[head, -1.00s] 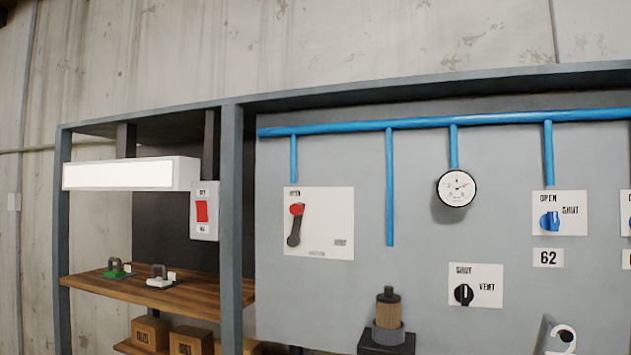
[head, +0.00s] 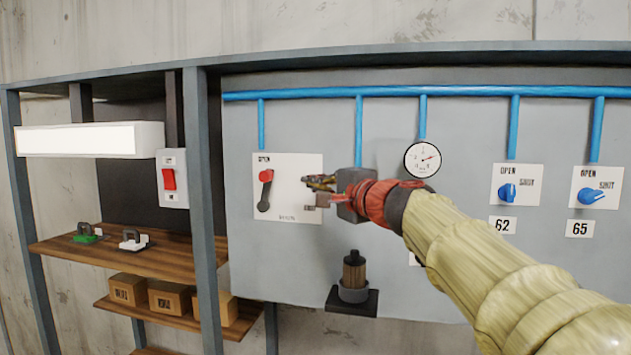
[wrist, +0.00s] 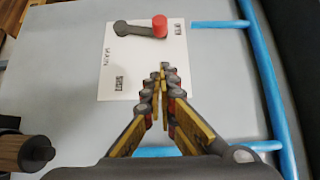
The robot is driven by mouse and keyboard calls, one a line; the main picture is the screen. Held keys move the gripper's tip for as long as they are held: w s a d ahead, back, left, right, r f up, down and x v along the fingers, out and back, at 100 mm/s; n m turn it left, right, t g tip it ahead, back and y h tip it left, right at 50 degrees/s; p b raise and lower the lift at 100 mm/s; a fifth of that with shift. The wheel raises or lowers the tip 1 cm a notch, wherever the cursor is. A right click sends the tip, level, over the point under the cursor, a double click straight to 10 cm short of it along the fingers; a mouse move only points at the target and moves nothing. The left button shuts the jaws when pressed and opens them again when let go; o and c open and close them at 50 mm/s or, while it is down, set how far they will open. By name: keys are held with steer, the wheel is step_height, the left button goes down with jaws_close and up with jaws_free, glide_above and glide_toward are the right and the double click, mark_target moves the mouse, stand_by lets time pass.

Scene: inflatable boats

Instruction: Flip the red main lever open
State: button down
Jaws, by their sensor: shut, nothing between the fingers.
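The main lever has a red knob (head: 266,176) on a dark grey arm (head: 263,199). It is mounted on a white plate (head: 285,208), with the knob up beside the OPEN label. The lever also shows at the top of the wrist view (wrist: 160,25), with a SHUT label (wrist: 119,83) lower on the plate. My gripper (head: 310,188) is shut and empty, in front of the plate's right part and right of the lever. Its fingertips (wrist: 163,72) meet in the wrist view, apart from the knob. The gripper hides the plate's right edge in the head view.
Blue pipes (head: 359,130) run down the grey panel near my gripper, with a round gauge (head: 422,159) to the right. A shelf frame post (head: 207,180) stands left of the panel. Blue-handled valves (head: 508,191) are farther right.

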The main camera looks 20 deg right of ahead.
steer(key=p, duration=0.2)
glide_toward(271, 170)
steer(key=w+d, duration=0.1)
steer(key=w+d+f, duration=0.1)
steer(key=w+d, duration=0.1)
steer(key=shift+d+f, duration=0.2)
steer(key=shift+d, duration=0.05)
steer(key=shift+w+a+p, duration=0.3)
steer(key=shift+w+a, duration=0.4)
steer(key=shift+a, duration=0.6)
steer(key=shift+w+a+f, duration=0.1)
steer(key=shift+w+f, duration=0.05)
steer(key=shift+w, duration=0.2)
steer(key=shift+a, duration=0.15)
steer(key=shift+w+a+r, duration=0.6)
steer(key=shift+a+r, duration=0.2)
steer(key=shift+a, duration=0.05)
steer(key=shift+d, duration=0.1)
